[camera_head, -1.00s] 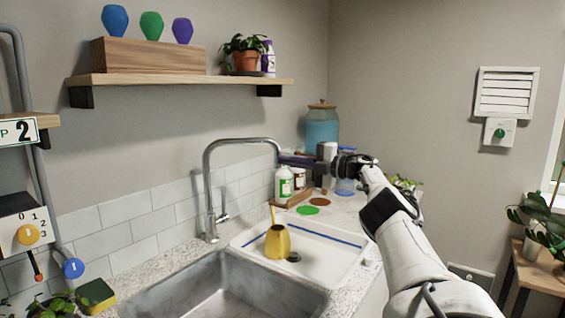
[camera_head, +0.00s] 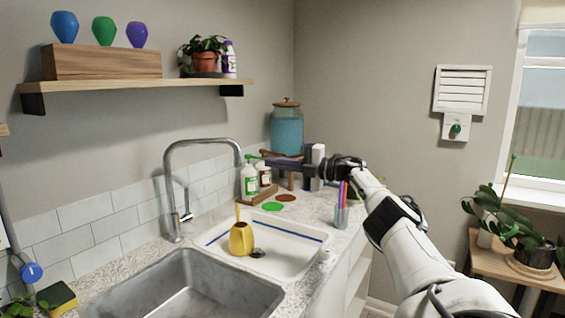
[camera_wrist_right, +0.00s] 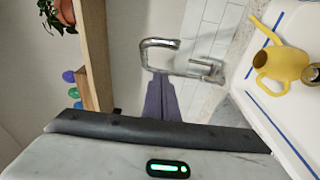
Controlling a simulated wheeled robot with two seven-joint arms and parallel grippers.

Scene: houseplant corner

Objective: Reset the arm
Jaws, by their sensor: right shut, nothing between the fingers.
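My right arm comes in from the lower right in the head view. Its right gripper (camera_head: 272,161) points left over the far end of the counter, in front of the bottles. In the right wrist view the purple-grey fingers of the right gripper (camera_wrist_right: 160,88) are together with nothing between them, and the faucet (camera_wrist_right: 160,52) lies beyond their tips. My left gripper is in neither view.
The yellow watering can (camera_head: 241,239) stands in the white tray (camera_head: 290,266) beside the sink (camera_head: 180,290). A pen cup (camera_head: 342,217), a green-labelled bottle (camera_head: 249,181) and a blue-filled jar (camera_head: 287,130) are near the arm. A shelf (camera_head: 140,87) hangs upper left.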

